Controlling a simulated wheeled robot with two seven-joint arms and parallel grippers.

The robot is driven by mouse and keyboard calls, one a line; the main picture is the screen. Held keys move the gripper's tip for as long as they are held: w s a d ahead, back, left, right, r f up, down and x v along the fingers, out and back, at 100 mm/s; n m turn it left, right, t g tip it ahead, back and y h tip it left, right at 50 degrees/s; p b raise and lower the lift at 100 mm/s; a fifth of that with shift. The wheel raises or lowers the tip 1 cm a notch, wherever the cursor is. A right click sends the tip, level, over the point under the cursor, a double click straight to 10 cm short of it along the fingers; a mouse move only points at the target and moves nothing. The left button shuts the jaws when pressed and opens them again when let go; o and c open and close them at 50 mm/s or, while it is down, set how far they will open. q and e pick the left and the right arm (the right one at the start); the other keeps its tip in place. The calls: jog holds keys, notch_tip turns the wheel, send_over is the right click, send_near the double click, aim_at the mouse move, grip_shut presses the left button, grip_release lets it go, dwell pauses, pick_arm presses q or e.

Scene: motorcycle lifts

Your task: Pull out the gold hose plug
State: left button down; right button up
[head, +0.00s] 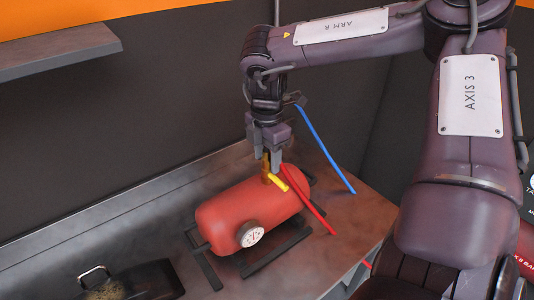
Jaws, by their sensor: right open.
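A red tank (238,208) lies on a dark stand on the metal workbench, with a round white gauge (251,235) on its near end. A gold hose plug (277,182) shows on top of the tank, toward its right side. My right gripper (270,160) points down from above, right over the gold fitting. Its jaws are open and its fingertips are close around or just above the upper gold part. Whether they touch it cannot be told. A red hose (308,201) runs down beside the plug toward the bench. My left gripper is out of view.
A blue hose (325,150) slants down behind the tank to the bench (340,212). A dark box with a handle (95,272) sits at lower left. A grey shelf (55,52) juts from the dark wall at upper left. Bare bench lies left of the tank.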

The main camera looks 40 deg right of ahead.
dwell(0.3)
grip_shut()
dwell(0.4)
jog(key=shift+r, duration=0.1)
jog(key=shift+r+p, duration=1.8)
jog(key=shift+r, duration=1.15)
